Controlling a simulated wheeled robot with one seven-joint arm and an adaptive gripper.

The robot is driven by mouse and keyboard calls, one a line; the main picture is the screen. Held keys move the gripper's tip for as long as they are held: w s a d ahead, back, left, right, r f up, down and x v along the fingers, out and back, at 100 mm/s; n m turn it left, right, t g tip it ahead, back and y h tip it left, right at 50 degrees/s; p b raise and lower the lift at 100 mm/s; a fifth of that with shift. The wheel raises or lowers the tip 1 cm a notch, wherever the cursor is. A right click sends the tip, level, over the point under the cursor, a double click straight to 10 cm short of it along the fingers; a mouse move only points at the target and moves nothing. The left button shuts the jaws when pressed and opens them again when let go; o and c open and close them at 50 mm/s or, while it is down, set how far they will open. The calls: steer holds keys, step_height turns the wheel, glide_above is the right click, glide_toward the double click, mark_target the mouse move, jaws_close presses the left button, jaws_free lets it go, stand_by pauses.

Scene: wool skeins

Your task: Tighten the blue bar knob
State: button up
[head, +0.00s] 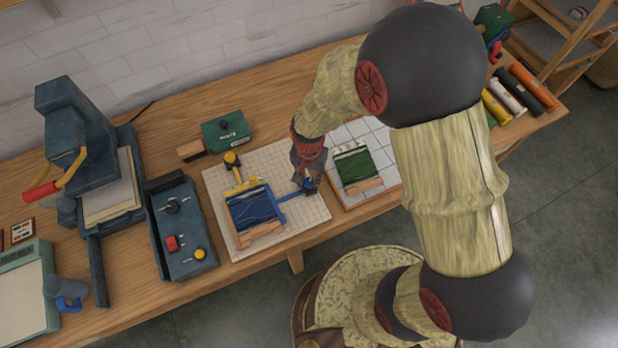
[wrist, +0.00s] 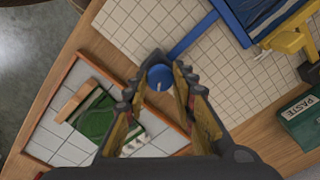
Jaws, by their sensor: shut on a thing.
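The blue bar (head: 291,195) reaches right from a blue frame that holds dark blue wool (head: 252,209) on a gridded cream mat (head: 310,215). The round blue knob (wrist: 160,77) is at the bar's outer end, with a pale line on its top. My gripper (head: 308,184) is down over that end. In the wrist view my gripper (wrist: 161,76) has its two fingertips on either side of the knob, shut on it. The bar shows in the wrist view too (wrist: 193,36). In the head view my gripper partly hides the knob.
A yellow bar with a yellow knob (head: 231,158) stands at the frame's back. Green wool (head: 355,167) lies on a white tiled tray (head: 385,185) close to my gripper's right. A green paste box (head: 226,131) and a dark control box (head: 182,230) are to the left.

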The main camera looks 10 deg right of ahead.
mark_target(309, 181)
steer(key=o, duration=1.2)
steer(key=shift+c, duration=0.2)
step_height(309, 181, up, 12)
